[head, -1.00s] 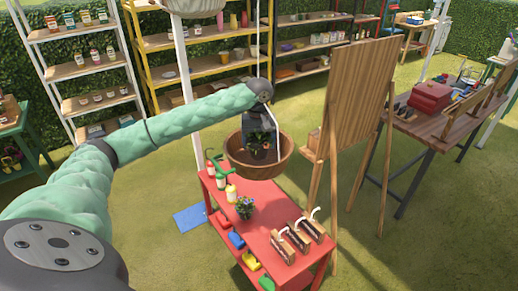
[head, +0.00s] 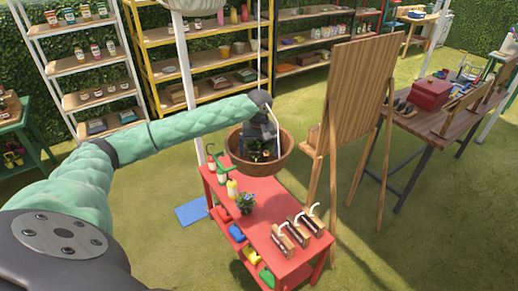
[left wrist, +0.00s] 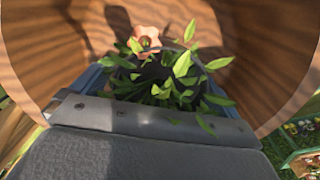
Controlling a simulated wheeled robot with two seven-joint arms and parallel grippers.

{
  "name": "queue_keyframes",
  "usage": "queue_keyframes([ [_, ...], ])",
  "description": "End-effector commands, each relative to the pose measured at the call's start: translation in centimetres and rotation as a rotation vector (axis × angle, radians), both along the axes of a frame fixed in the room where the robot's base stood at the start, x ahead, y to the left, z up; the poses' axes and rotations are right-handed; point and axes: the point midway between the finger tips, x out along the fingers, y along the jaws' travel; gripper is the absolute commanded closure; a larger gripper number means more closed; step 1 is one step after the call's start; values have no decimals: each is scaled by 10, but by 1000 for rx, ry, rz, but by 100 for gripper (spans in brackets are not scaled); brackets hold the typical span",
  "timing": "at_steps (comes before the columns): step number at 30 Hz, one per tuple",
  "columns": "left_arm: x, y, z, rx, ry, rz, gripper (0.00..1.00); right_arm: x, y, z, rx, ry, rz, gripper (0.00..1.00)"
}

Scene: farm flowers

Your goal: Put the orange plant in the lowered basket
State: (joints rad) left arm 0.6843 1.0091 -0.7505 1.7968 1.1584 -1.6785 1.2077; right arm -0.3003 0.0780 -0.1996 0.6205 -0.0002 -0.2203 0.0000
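The lowered basket (head: 272,168) is a round brown wooden bowl hanging over the back end of the red table. The orange plant (left wrist: 150,40) has an orange flower and green leaves in a dark pot. It is inside the basket, and the basket's wooden wall (left wrist: 45,45) surrounds it in the left wrist view. My left gripper (head: 259,145) reaches down into the basket and is shut on the plant's pot, which leaves partly hide. Whether the pot touches the basket floor is hidden. My right gripper is in neither view.
A wooden easel (head: 350,95) stands close right of the basket. Shelves (head: 215,60) stand behind. Grass to the left is mostly open.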

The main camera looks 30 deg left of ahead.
Motion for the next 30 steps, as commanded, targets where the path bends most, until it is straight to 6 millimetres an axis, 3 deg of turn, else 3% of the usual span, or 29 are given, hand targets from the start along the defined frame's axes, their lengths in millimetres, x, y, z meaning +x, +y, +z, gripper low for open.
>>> queue_keyframes([
  [11, 1, 0, 5, 0, -2, 0, 1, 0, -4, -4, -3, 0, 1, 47],
  [16, 1, 0, 26, 0, -4, -2, 1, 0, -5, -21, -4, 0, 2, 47],
  [23, 1, -1, 71, -1, -4, -1, 1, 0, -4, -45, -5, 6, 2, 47],
  [27, 1, 0, 93, 0, -2, 0, 1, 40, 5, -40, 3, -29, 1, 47],
  [30, 1, 0, 106, 0, -1, -1, 1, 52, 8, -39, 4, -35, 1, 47],
])
